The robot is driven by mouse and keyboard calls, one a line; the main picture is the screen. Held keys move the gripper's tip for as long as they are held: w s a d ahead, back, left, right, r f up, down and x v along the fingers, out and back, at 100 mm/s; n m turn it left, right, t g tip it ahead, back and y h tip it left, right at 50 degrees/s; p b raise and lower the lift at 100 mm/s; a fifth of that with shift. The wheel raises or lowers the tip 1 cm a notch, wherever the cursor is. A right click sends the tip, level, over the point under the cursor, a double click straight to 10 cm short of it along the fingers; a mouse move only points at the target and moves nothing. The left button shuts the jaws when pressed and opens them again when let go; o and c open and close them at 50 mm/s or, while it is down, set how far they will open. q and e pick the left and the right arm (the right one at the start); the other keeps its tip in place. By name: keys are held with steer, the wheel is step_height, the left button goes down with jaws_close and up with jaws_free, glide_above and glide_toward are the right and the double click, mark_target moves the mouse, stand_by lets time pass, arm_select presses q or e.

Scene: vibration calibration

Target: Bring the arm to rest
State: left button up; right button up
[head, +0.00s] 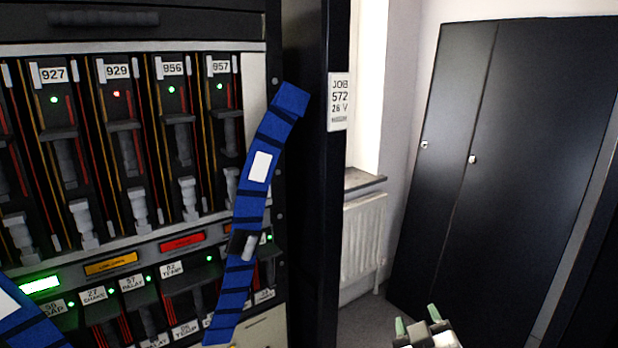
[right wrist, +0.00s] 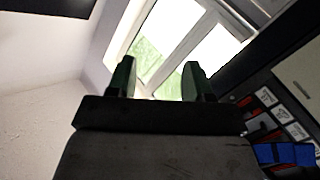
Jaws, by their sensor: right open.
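My right gripper (head: 417,320) is at the bottom edge of the head view, right of centre, in front of the floor and the dark cabinet. Only its green-tipped fingers and part of its body show. In the right wrist view its two fingers (right wrist: 157,78) stand apart with nothing between them, and a bright window shows behind the gap. It touches nothing that I can see. My left gripper is not in view.
An equipment rack (head: 150,230) with numbered slots and lit lamps fills the left. A blue banded strip (head: 254,205) crosses its right edge. A black post (head: 312,220) with a job sign (head: 339,101), a radiator (head: 362,235) and a tall cabinet (head: 500,160) stand to the right.

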steer(key=s+d+f+m+g+y, duration=0.1)
steer(key=s+f+g, duration=0.6)
steer(key=s+f, duration=0.55)
steer(key=s+d+f+m+g+y, duration=0.1)
steer(key=s+f+m+g, duration=0.1)
steer(key=s+f+g, duration=0.95)
steer(key=s+f+t, duration=0.2)
steer(key=f, duration=0.9)
steer(key=s+f+t, duration=0.2)
steer(key=f, duration=0.8)
steer(key=s+d+f+g, duration=0.1)
steer(key=s+d+f, duration=0.1)
steer(key=s+f, duration=1.3)
step_height(320, 180, down, 2)
steer(key=shift+s+d+n+h, duration=0.2)
steer(key=shift+n+h, duration=0.1)
steer(key=shift+s+d+f+g, duration=0.15)
steer(key=shift+s+g, duration=0.1)
steer(key=shift+s, duration=0.2)
